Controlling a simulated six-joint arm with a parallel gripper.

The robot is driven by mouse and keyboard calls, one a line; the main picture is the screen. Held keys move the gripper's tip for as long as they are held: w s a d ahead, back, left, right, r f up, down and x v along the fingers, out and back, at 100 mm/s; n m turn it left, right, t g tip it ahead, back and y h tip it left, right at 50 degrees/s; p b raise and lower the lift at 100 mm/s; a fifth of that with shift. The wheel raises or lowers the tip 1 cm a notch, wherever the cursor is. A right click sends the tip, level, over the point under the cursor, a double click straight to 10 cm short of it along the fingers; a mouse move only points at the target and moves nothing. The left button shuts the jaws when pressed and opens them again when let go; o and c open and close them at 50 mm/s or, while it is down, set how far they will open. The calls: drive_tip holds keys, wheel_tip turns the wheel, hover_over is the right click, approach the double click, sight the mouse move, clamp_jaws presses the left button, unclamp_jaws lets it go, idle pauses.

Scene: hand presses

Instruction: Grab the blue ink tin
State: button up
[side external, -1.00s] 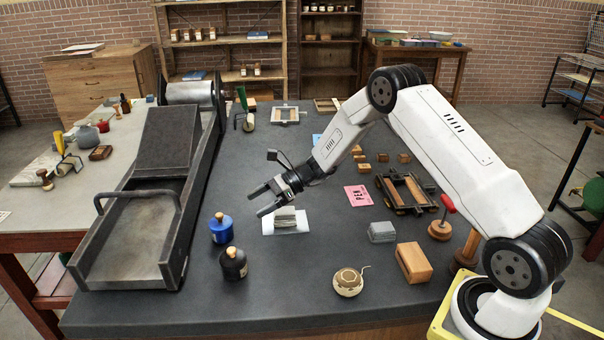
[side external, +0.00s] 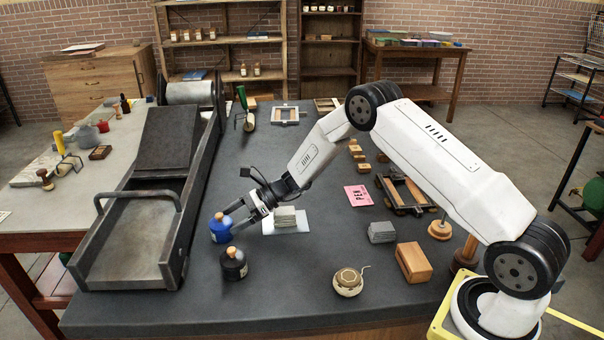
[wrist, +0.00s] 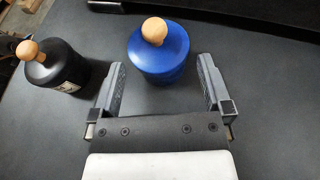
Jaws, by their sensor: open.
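The blue ink tin (side external: 220,228) with its cork-coloured knob stands upright on the dark bench, to the right of the press. In the wrist view the blue ink tin (wrist: 158,54) is ahead, at the opening between my fingers, its near part between the fingertips. My gripper (side external: 236,218) is open, low over the bench, just right of the tin in the side view. In the wrist view my gripper (wrist: 162,75) shows its two fingers spread wide with a visible gap on each side of the tin. The gripper holds nothing.
A black ink tin (side external: 233,264) stands close in front of the blue one; in the wrist view the black tin (wrist: 52,65) is left of my left finger. The press (side external: 150,220) borders the left side.

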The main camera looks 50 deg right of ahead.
sight(222, 219)
drive_tip(key=shift+x, duration=2.1)
drive_tip(key=shift+r, duration=0.1)
drive_tip(key=c, duration=1.3)
drive_tip(key=shift+c, duration=0.2)
drive_tip(key=shift+r, duration=0.25)
drive_tip(key=shift+r, duration=0.55)
drive_tip(key=s+d+r, duration=0.1)
drive_tip(key=s+r, duration=1)
drive_tip(key=s, duration=0.3)
drive_tip(key=shift+d+r, duration=0.2)
drive_tip(key=shift+d, duration=0.05)
